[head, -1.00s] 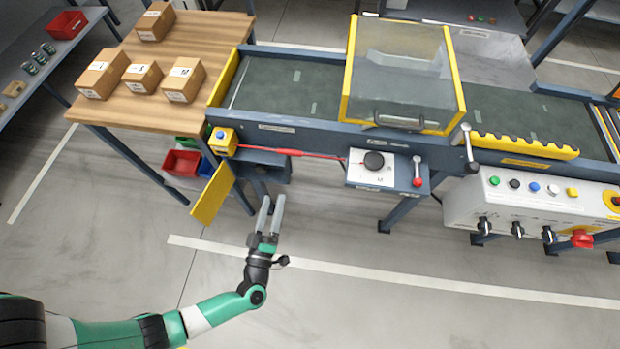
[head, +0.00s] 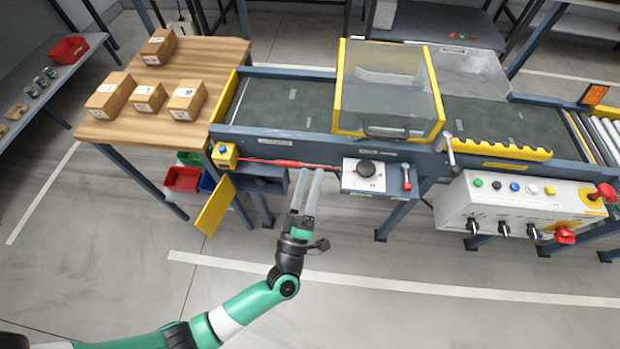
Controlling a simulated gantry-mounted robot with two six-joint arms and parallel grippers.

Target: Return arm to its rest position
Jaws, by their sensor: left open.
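My left arm comes in from the lower left, green, white and black. Its gripper (head: 306,190) is open and empty, its two grey fingers pointing up the picture toward the conveyor's front. The fingertips show just below the red bar (head: 285,163) on the conveyor's front rail; I cannot tell whether they touch anything. The small dark shelf (head: 258,180) with the open yellow flap (head: 215,206) is left of the gripper. The panel with a black knob (head: 366,169) is to its right. My right gripper is not in view.
The conveyor (head: 284,102) with its yellow-framed clear guard (head: 390,90) stands behind the gripper. A control box (head: 515,205) is at right. A wooden table (head: 205,58) with cartons is at left, bins (head: 183,178) under it. The floor (head: 400,320) in front is clear.

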